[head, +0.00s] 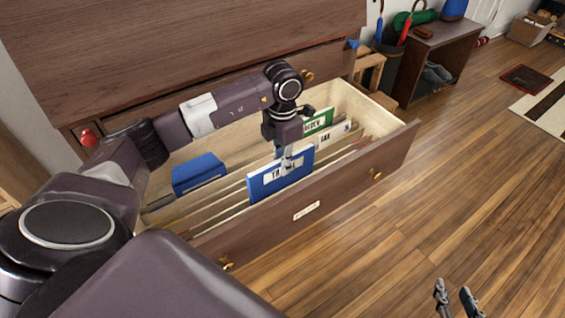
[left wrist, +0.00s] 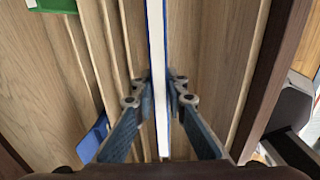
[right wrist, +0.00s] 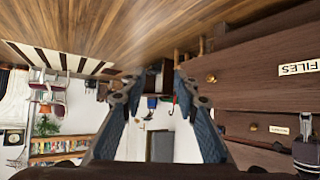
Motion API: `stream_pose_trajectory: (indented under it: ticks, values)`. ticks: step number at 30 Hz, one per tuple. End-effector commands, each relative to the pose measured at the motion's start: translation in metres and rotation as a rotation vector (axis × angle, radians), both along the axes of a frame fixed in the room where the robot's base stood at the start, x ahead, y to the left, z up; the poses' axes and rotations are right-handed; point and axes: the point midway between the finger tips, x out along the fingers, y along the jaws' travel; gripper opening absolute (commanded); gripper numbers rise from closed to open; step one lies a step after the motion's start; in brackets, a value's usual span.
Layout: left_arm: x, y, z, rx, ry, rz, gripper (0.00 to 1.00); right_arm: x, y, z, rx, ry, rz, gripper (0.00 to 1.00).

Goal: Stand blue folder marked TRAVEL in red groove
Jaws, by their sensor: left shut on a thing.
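The blue folder (head: 281,179) has a white label, partly covered by my gripper, with only the first letters readable. It is upright at the front of the open drawer (head: 330,188). My left gripper (head: 287,160) is shut on its top edge. In the left wrist view the folder (left wrist: 157,60) runs edge-on between the fingers (left wrist: 159,100), above wooden divider slats. I cannot tell whether its lower edge is in a groove; the red groove is not clearly visible. My right gripper (head: 458,300) is open and empty, low over the floor; its spread fingers (right wrist: 150,90) show in the right wrist view.
A green folder (head: 318,122) and a white-labelled folder (head: 335,133) stand further back in the drawer. A blue box-like object (head: 199,173) lies at the drawer's left.

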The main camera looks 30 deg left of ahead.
Motion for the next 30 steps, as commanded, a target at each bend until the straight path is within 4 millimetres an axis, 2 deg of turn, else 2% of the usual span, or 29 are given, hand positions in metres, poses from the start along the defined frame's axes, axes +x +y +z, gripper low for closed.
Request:
stream_pose_trajectory:
  ticks: [14, 30]
  values:
    - [0.0, 0.0, -0.001, 0.0, -0.001, 0.0, 0.0, 0.001, 0.0, 0.0, -0.001, -0.004, 0.003, 0.28]
    - [0.0, 0.0, -0.006, 0.0, 0.0, 0.0, 0.0, 0.011, 0.004, 0.013, 0.009, -0.075, 0.012, 0.28]
